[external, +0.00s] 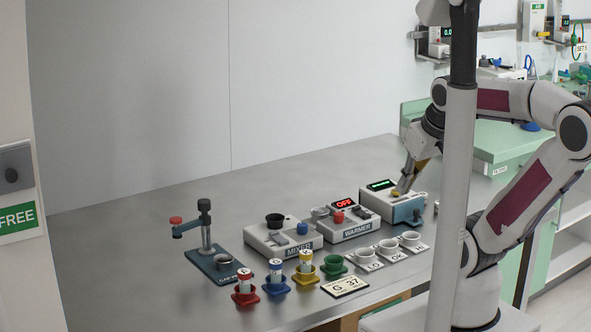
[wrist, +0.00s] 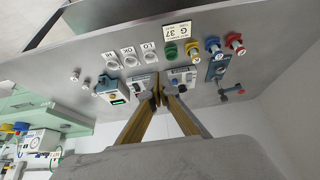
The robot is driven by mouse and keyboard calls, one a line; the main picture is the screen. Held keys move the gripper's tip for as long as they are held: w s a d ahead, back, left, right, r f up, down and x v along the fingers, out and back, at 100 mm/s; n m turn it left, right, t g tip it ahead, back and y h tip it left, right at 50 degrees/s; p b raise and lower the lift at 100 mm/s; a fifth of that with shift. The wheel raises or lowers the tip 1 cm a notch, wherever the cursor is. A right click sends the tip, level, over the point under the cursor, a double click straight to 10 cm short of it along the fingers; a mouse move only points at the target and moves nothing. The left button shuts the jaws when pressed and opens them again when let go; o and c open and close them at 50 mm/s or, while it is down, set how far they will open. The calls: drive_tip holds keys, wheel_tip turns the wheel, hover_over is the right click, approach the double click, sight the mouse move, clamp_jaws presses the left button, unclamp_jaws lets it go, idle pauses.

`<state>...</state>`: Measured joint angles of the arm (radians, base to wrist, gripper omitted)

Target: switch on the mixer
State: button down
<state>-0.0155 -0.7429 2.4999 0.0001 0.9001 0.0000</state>
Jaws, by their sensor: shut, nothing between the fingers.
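The mixer (external: 270,238) is a pale grey box with a black cup, a blue knob and a grey lever, labelled MIXER on its front. In the wrist view the mixer (wrist: 182,78) is partly covered by my fingertips. My gripper (external: 398,191) is shut and empty. In the external view it appears over the device with the green display, to the right of the mixer and apart from it. In the wrist view my gripper (wrist: 165,92) points down toward the bench. The mixer's lever position is too small to tell.
The warmer (external: 352,228), showing a red OFF, stands between the mixer and the green-display device (external: 371,205). Several coloured holders with tubes, a number card (external: 345,287) and white cups (external: 388,247) stand in front. A stand (external: 205,232) is at left. The bench behind is clear.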

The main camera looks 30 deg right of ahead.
drive_tip(key=w+a+f+n+g+y, duration=0.1)
drive_tip(key=w+a+f+y, duration=0.2)
drive_tip(key=w+a+f, duration=1.2)
drive_tip(key=w+d+r+m+t+h, duration=0.1)
drive_tip(key=w+d+r+t+h, duration=0.2)
drive_tip(key=w+t, duration=0.3)
drive_tip(key=w+r, duration=0.1)
drive_tip(key=w, duration=0.3)
drive_tip(key=shift+d+r, duration=0.15)
drive_tip(key=shift+d, duration=0.25)
idle(0.5)
